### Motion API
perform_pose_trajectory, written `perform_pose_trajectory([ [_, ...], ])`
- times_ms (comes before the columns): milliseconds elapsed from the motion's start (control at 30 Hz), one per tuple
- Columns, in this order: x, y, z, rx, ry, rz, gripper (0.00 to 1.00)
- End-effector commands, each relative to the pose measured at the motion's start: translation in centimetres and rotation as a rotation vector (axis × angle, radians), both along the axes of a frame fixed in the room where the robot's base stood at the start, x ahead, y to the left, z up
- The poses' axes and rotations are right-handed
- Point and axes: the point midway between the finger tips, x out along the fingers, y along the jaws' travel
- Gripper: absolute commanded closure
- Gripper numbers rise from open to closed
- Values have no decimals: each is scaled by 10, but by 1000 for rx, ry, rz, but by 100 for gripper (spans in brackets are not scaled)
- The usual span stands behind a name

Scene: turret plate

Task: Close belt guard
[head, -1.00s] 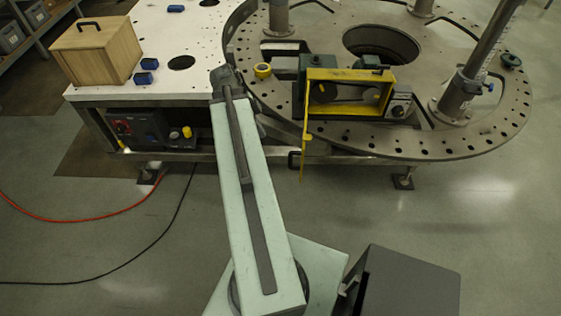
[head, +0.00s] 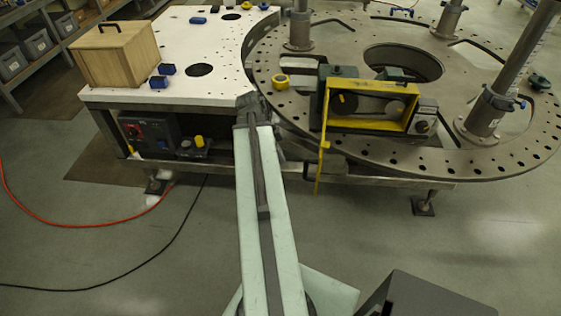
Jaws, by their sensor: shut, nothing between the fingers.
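The belt guard is a yellow frame (head: 368,124) on the round turret plate (head: 470,158). Its face is open, with a belt and pulleys (head: 372,105) showing inside. A narrow yellow panel (head: 322,168), seen nearly edge-on, stands out from the frame's left side and reaches past the plate's near edge. My gripper (head: 250,103), at the dark far end of my pale green arm, is shut and empty. It appears left of the guard and apart from it, by the joint between white table and plate. Its fingertips are too small to make out clearly.
A wooden box (head: 115,55) and small blue blocks (head: 158,82) sit on the white table (head: 225,50). Metal posts (head: 300,28) rise from the plate. A yellow ring (head: 281,81) lies left of the guard. Red and black cables cross the floor at left.

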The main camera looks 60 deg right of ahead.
Motion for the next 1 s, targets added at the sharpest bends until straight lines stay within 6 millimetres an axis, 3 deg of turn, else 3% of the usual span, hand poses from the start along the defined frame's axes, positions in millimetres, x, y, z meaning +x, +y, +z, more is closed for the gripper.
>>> perform_pose_trajectory([
  [33, -4, -2, -24, 0, 0, -1, 100],
  [267, -20, -10, -67, 1, 0, 0, 100],
  [300, -29, -14, -55, 0, 0, -2, 100],
  [533, -51, -26, -54, 0, 0, 1, 100],
  [1000, -53, -28, -54, 0, 0, 4, 100],
])
